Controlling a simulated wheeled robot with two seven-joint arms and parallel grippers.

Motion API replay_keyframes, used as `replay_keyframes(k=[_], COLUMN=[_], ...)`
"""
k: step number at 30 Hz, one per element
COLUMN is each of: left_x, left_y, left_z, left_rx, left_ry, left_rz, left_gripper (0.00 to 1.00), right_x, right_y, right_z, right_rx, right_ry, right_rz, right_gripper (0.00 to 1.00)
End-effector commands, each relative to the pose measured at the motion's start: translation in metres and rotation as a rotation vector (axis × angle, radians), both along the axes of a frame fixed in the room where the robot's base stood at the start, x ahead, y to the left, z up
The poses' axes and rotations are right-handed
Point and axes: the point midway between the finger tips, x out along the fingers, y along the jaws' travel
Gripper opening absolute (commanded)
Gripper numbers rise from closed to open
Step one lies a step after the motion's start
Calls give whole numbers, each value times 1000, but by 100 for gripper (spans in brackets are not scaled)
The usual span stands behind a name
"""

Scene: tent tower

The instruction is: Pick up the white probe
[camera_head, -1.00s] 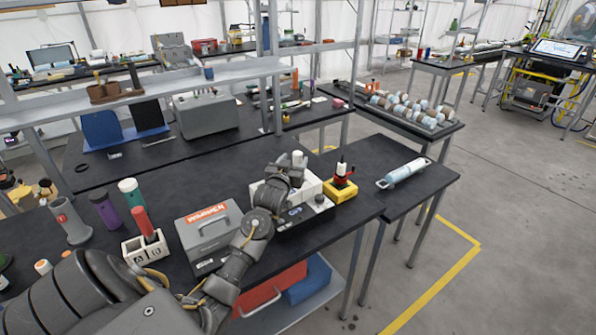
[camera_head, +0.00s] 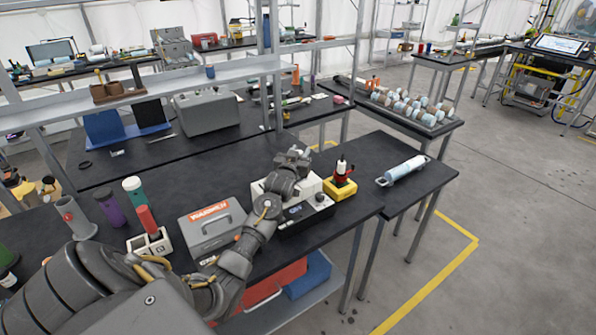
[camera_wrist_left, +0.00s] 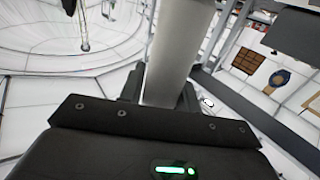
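My left gripper (camera_head: 297,155) is above the back edge of a black and white boxy device on the dark table. In the left wrist view, a pale grey-white column, which looks like the white probe (camera_wrist_left: 176,55), stands between the two dark fingers of my left gripper (camera_wrist_left: 160,100). The fingers sit close on both its sides, and its upper end runs out of the picture. My right gripper is not in view.
The black and white device (camera_head: 305,213) lies under my left forearm. A grey toolbox (camera_head: 211,228) stands left of it and a yellow stand (camera_head: 341,190) right. A white holder (camera_head: 150,244) has a red probe. A pale cylinder (camera_head: 404,169) lies on the right table.

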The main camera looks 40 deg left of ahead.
Motion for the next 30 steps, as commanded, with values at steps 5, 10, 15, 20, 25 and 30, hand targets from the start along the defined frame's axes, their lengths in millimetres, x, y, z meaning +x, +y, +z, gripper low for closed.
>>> replay_keyframes(k=[5, 10, 15, 20, 25, 30], left_x=[0, 0, 0, 0, 0, 0], left_y=[0, 0, 0, 0, 1, 0], left_z=[0, 1, 1, 13, 45, 77], left_rx=[0, 0, 1, 1, 2, 3], left_ry=[0, -1, -2, -6, -8, -6], left_rz=[0, 0, 1, 0, 1, 0], left_gripper=[9, 0, 0, 0, 0, 0], right_x=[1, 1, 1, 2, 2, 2], right_y=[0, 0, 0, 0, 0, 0], right_z=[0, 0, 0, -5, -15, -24], right_rx=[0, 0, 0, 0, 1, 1], right_ry=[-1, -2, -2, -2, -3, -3], right_rz=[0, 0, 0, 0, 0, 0], right_gripper=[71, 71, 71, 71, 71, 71])
